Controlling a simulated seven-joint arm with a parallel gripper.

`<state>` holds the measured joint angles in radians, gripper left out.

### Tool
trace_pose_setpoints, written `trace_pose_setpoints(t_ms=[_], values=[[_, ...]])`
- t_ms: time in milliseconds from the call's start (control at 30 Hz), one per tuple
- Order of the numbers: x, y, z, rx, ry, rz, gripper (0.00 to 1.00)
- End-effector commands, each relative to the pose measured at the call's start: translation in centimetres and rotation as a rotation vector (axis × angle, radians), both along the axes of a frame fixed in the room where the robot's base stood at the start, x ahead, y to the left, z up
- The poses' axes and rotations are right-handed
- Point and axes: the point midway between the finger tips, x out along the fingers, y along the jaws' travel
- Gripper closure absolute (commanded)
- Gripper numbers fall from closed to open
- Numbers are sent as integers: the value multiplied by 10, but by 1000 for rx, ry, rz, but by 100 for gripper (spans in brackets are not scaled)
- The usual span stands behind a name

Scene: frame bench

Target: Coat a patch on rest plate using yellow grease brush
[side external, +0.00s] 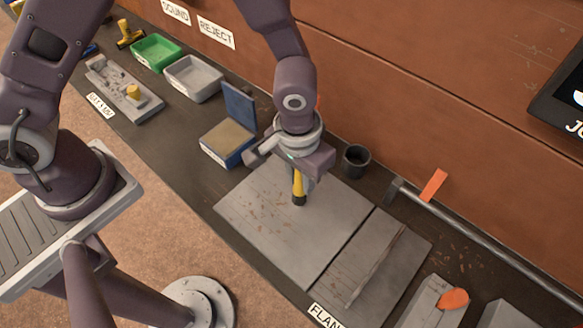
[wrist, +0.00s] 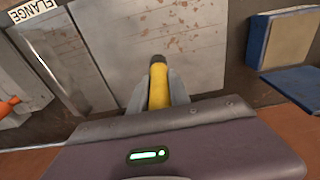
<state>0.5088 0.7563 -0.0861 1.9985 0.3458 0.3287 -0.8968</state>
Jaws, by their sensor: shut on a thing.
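My gripper (side external: 298,170) is shut on the yellow grease brush (side external: 298,187), which hangs upright below it with its dark tip down. In the wrist view the brush (wrist: 159,85) sits between the fingers of my gripper (wrist: 158,92). A large grey plate (side external: 260,230) with rust-coloured flecks lies under the brush; I take it as the rest plate. It also shows in the wrist view (wrist: 110,45). The brush tip is over the plate's upper right part; I cannot tell whether it touches. No coated patch is clear to see.
A blue box with an open lid (side external: 228,142) stands beside the plate, and a dark cup (side external: 356,160) behind it. A grooved plate (side external: 375,265) lies to the right, near a FLANGE label (side external: 325,317). A rail with an orange tag (side external: 433,185) runs along the wall. Green (side external: 156,52) and grey (side external: 193,78) trays stand farther left.

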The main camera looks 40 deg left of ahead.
Motion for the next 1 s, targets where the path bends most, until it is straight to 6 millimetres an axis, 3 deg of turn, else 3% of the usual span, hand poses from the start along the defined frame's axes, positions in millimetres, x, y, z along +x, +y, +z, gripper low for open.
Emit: trace_pose_setpoints(t_ms=[500,567,600,1000], values=[[0,-47,0,-1,-1,-1,100],[1,-47,6,-2,-2,1,100],[1,-47,-1,0,0,1,100],[1,-47,38,-3,-2,1,100]])
